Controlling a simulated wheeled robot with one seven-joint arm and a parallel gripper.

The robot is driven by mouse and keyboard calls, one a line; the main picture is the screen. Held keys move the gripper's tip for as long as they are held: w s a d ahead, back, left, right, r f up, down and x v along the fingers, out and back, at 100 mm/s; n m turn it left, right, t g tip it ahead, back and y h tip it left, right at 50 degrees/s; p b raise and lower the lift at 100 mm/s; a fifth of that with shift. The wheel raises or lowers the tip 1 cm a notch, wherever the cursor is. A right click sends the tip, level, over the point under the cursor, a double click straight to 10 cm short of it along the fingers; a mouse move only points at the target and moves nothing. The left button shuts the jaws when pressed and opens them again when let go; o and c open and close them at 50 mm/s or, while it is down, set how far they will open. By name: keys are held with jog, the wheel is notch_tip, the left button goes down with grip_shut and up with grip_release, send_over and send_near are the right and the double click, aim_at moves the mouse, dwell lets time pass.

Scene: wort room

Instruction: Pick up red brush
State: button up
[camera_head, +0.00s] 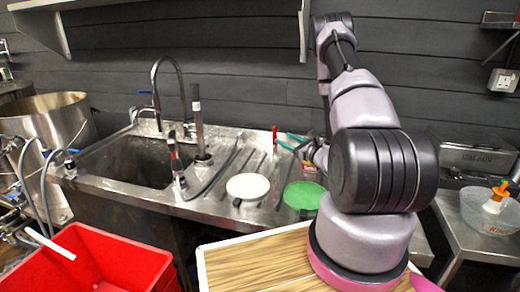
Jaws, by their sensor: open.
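A small, slim red item (275,133) stands up at the back of the steel sink counter, right of the ribbed drainboard. It looks like the red brush's handle, but it is too small to be sure. Green handle-like pieces (286,145) lie just right of it. My gripper (306,150) is low over the counter's back right, just right of the red and green items. It is open and mostly hidden behind my own arm. No held object shows.
A white round lid (248,186) and a green round lid (304,195) lie at the counter's front. The sink basin (130,160), a tall tap (168,85) and an upright pipe (198,125) are left. A red crate (75,275) stands front left.

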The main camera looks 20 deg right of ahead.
jog(key=w+a+f+h, duration=0.1)
jog(key=w+a, duration=0.2)
jog(key=w, duration=0.7)
jog(key=shift+f+m, duration=0.3)
jog(key=shift+f, duration=0.1)
grip_shut()
